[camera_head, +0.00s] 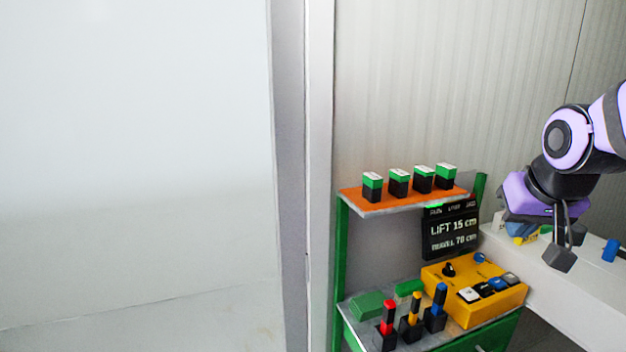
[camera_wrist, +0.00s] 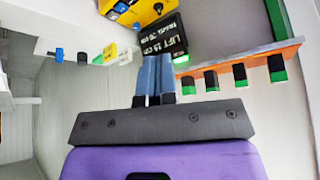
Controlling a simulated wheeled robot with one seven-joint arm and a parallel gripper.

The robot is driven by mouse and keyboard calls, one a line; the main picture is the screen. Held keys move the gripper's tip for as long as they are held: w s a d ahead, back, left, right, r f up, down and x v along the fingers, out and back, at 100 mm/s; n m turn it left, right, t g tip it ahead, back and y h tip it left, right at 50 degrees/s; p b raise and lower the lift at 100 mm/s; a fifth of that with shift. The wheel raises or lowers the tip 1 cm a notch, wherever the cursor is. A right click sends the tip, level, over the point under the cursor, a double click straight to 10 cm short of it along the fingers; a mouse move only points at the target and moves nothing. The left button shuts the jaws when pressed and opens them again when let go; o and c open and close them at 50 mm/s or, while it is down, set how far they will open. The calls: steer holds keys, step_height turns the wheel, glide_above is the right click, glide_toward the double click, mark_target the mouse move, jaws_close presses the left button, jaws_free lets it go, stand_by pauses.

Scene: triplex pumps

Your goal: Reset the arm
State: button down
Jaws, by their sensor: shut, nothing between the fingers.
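My arm comes in from the right in the head view. My gripper (camera_head: 562,255) hangs over the white bench at the right, pointing down. In the wrist view the two fingers of my gripper (camera_wrist: 154,78) lie side by side, shut, with nothing between them. A black display panel (camera_head: 451,231) reading "LIFT 15 cm" stands left of my gripper. The panel also shows just beyond the fingertips in the wrist view (camera_wrist: 172,38). No contact with it can be made out.
An orange shelf (camera_head: 405,203) holds several green-and-black blocks. Below are a yellow control box (camera_head: 468,306) with buttons and red, yellow and blue levers (camera_head: 412,312). Small coloured pieces and a blue piece (camera_head: 610,250) lie on the white bench (camera_head: 545,285). A pale wall fills the left.

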steer(key=s+a+r+n+y, duration=0.1)
steer(key=s+r+n, duration=0.1)
steer(key=s, duration=1.1)
steer(key=shift+s+a+r+g, duration=0.2)
steer(key=shift+a+r+g, duration=0.2)
steer(key=shift+r, duration=0.45)
stand_by(1.0)
steer(key=w+d+f+m+t+h, duration=0.1)
steer(key=w+d+f+m, duration=0.15)
steer(key=w, duration=0.45)
steer(key=w+d+f+m, duration=0.1)
steer(key=w+d+m, duration=0.1)
steer(key=w+d, duration=0.35)
steer(key=w+d+f+m+t+h, duration=0.1)
steer(key=w+f+m, duration=0.1)
steer(key=w, duration=0.6)
steer(key=w+d+f+m, duration=0.1)
steer(key=w+d+f, duration=0.1)
steer(key=w+f, duration=0.2)
steer(key=w+d+f+m+t+y, duration=0.1)
steer(key=w+d+f, duration=0.1)
steer(key=w+f, duration=0.3)
steer(key=w+d+f+m+t, duration=0.1)
steer(key=w+d+f, duration=0.2)
steer(key=f, duration=0.4)
steer(key=shift+w+f, duration=0.25)
steer(key=shift+w, duration=0.6)
